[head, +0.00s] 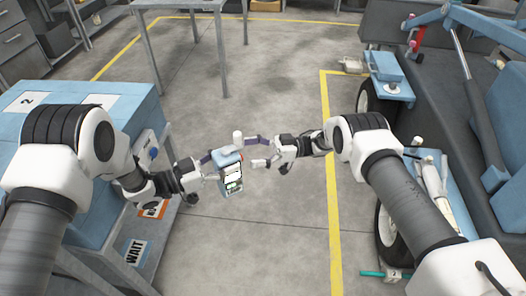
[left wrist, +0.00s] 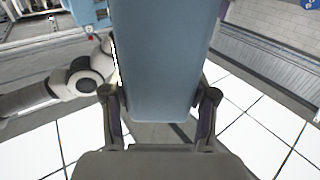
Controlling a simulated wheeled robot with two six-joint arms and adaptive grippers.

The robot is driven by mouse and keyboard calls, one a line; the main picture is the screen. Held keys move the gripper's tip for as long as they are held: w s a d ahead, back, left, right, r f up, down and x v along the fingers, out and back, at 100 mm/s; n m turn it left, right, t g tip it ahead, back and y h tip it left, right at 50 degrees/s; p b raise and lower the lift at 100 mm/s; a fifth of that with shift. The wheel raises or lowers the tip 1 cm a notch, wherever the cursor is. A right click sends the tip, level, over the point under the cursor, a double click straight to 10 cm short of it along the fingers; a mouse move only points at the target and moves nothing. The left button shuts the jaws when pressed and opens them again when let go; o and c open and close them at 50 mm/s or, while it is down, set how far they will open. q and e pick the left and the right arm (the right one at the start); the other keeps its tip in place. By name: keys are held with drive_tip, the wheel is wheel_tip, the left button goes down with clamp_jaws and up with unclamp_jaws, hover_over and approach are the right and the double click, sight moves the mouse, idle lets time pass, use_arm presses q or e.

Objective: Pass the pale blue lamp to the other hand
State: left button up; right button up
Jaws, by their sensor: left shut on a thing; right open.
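The pale blue lamp (head: 229,161) is a box-like block with a white and green front, held in the air near the middle of the head view. My left gripper (head: 212,170) is shut on it from the left. In the left wrist view the lamp (left wrist: 165,60) stands large between the two fingers of my left gripper (left wrist: 160,112). My right gripper (head: 249,150) is open just right of the lamp, its fingers pointing toward it. One finger reaches near the lamp's top; I cannot tell whether it touches.
A blue-topped bench (head: 135,100) with numbered sheets and a lower shelf with a "WAIT" label (head: 133,252) is at the left. A dark vehicle with wheels (head: 368,105) and blue trays (head: 393,90) is at the right. Yellow lines (head: 327,110) mark the open grey floor.

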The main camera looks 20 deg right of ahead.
sight(233, 185)
drive_tip(key=s+a+n+g, duration=0.1)
drive_tip(key=a, duration=0.2)
drive_tip(key=s+a+r+n+g+h, duration=0.1)
drive_tip(key=s+a+g, duration=0.1)
drive_tip(key=a, duration=0.1)
drive_tip(key=s+a+n+g+h, duration=0.1)
drive_tip(key=s+a+g, duration=0.1)
drive_tip(key=a, duration=0.1)
drive_tip(key=shift+s+r+n, duration=0.2)
drive_tip(key=shift+n, duration=0.2)
drive_tip(key=c, duration=1.6)
use_arm(q)
drive_tip(key=o, duration=1.4)
drive_tip(key=shift+o, duration=0.9)
use_arm(e)
clamp_jaws()
